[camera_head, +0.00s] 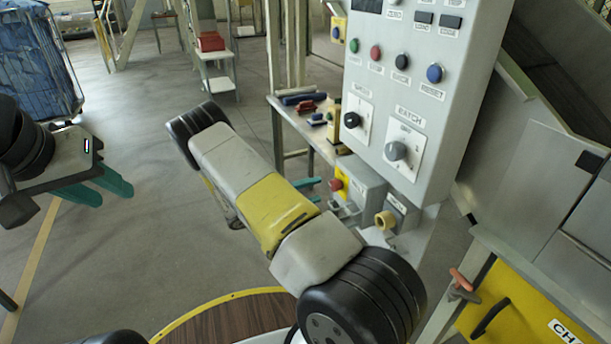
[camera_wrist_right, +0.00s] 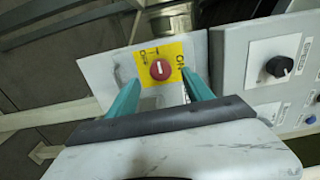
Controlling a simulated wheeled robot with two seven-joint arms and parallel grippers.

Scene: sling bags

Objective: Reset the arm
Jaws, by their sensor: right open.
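My right arm (camera_head: 240,185) reaches across the middle of the head view. My right gripper (camera_wrist_right: 161,76) is open and empty, its teal fingers apart on either side of a red knob (camera_wrist_right: 160,69) on a yellow plate in the right wrist view. Whether the fingers touch it is not clear. In the head view a red knob (camera_head: 337,184) sits on a small grey box beside the teal fingertips; most of this gripper is hidden behind my arm. My left gripper (camera_head: 112,197) is open and empty at the left, above bare floor.
A grey control panel (camera_head: 423,95) with coloured buttons and dials stands right of my right arm. A table (camera_head: 293,118) with tools is behind it. A yellow drawer (camera_head: 520,310) is at lower right, a blue-filled cart (camera_head: 38,60) at upper left. The left floor is clear.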

